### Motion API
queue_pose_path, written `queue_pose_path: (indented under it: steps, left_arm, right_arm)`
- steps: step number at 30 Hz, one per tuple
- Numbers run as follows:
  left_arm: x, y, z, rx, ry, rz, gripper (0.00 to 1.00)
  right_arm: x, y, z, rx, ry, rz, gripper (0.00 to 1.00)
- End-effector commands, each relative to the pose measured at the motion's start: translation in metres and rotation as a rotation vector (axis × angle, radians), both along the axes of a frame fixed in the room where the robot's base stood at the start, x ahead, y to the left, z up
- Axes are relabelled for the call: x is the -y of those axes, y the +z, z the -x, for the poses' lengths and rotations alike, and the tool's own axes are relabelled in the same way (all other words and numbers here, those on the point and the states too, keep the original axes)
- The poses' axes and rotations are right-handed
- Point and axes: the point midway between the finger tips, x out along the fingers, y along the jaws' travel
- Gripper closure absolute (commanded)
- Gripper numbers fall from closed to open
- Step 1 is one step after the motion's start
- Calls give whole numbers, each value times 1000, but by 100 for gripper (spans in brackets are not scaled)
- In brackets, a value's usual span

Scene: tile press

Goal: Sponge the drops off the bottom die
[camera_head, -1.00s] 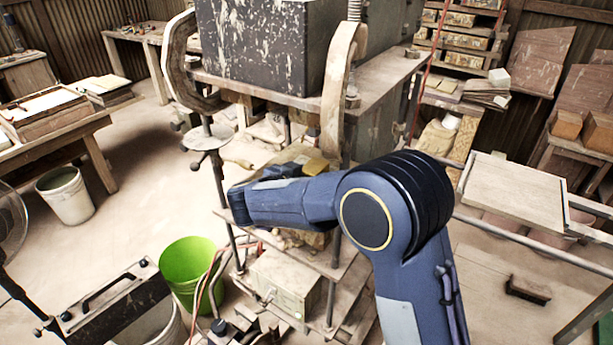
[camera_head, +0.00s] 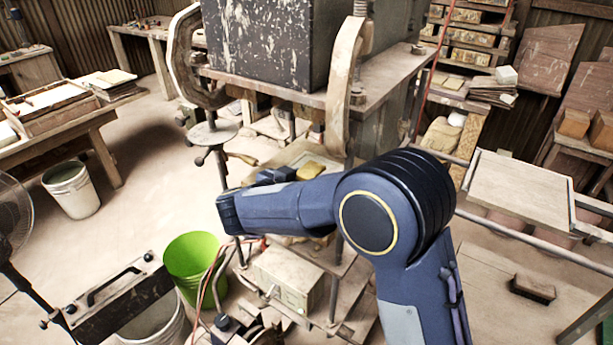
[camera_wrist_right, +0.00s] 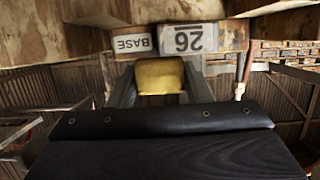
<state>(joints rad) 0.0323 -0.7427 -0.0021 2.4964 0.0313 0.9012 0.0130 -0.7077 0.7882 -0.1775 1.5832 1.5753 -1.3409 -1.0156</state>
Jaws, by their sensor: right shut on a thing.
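My right gripper (camera_wrist_right: 158,84) is shut on a yellow sponge (camera_wrist_right: 160,76), which sits between its two fingers in the right wrist view. In the head view the sponge (camera_head: 310,170) shows beyond my forearm, under the press's upper plate. A pale, dusty surface (camera_head: 308,153) lies around it, where the bottom die appears to be; my arm hides much of it. In the wrist view a block labelled "26" and "BASE" (camera_wrist_right: 185,39) is just past the sponge. I cannot tell whether the sponge touches the die, and no drops can be made out. My left gripper is out of view.
The press's dark upper block (camera_head: 290,40) and curved side arms (camera_head: 345,85) stand close above and beside my gripper. A green bucket (camera_head: 192,262) and a grey box (camera_head: 288,280) are below. A tray table (camera_head: 520,190) stands at right. Open floor lies to the left.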

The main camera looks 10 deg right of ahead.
Motion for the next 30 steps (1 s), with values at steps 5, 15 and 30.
queue_pose_path:
  steps: [5, 15, 30]
  left_arm:
    - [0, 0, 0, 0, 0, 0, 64]
    - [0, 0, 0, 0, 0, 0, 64]
    - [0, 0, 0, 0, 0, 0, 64]
  right_arm:
    - [-12, -4, 11, -10, 6, -4, 75]
    - [-12, -2, 11, -8, 5, -5, 75]
    - [-11, 12, 11, -3, 1, -2, 75]
